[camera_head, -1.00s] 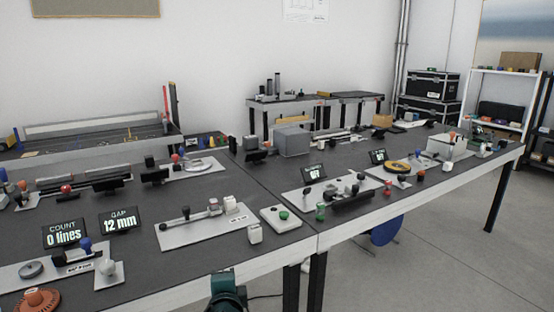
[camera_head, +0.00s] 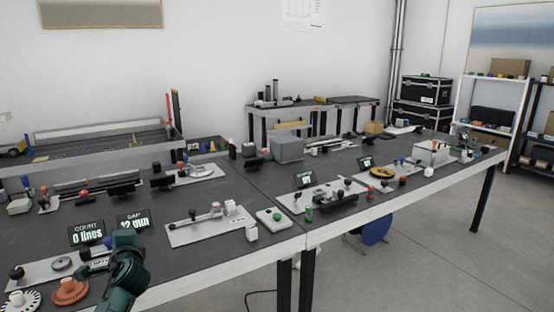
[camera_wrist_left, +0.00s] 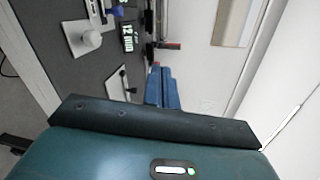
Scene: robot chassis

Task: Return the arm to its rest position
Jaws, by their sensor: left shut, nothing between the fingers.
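My left gripper (camera_wrist_left: 161,70) shows in the left wrist view as blue fingers pressed together, with nothing between them. It points over the bench top (camera_wrist_left: 60,12) toward the wall and touches nothing that I can see. In the head view, a dark teal part of my arm stands at the lower left, in front of the bench edge and partly over the GAP display (camera_head: 133,219). The fingers cannot be made out there. My right gripper is in neither view.
Near my arm are the COUNT display (camera_head: 87,232), an orange dial (camera_head: 69,291) and a grey plate with a sliding fixture (camera_head: 207,230). A white block with a green button (camera_head: 272,218) is farther right. Open floor (camera_head: 410,270) lies right of the bench.

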